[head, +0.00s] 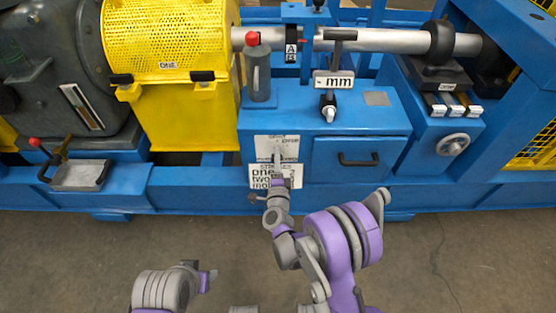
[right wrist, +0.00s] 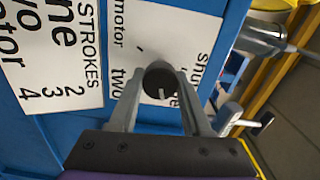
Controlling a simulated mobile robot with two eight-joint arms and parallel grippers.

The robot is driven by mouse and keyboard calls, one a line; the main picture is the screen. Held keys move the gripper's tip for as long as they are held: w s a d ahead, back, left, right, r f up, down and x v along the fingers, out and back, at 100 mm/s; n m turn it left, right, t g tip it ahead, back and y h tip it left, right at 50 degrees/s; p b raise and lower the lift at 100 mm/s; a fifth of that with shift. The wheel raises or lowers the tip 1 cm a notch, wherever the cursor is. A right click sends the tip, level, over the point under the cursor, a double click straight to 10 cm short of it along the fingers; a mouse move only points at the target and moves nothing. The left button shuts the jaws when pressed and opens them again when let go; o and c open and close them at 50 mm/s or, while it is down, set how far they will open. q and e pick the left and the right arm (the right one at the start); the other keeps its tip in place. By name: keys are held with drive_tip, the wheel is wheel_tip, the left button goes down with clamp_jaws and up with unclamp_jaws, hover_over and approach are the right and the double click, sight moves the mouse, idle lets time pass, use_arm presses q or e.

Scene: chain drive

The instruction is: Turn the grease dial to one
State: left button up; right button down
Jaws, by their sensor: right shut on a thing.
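The grease dial is a round black knob (right wrist: 160,79) with a short white mark, seen in the right wrist view on a white label plate (right wrist: 190,30). The mark points toward the bottom of that picture. The words "motor", "two" and part of "shut" show around it; I cannot read "one" there. My right gripper (right wrist: 163,82) is shut on the knob, one finger on each side. In the head view, the right gripper (head: 277,163) reaches up to the dial's plate (head: 263,146) and hides the knob. My left gripper (head: 207,278) is low over the floor, its jaws unclear.
A strokes plate (head: 257,184) sits below the dial plate. A drawer with a black handle (head: 358,160) is to the right. A grey can (head: 258,83) stands above on the blue bench, and a tray (head: 80,175) is at left. The floor in front is clear.

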drive_tip(key=shift+c, duration=1.8)
unclamp_jaws()
drive_tip(key=shift+s, duration=0.1)
drive_tip(key=s+p, duration=0.1)
drive_tip(key=s, duration=0.9)
drive_tip(key=shift+s, duration=0.3)
drive_tip(key=shift+r, duration=0.1)
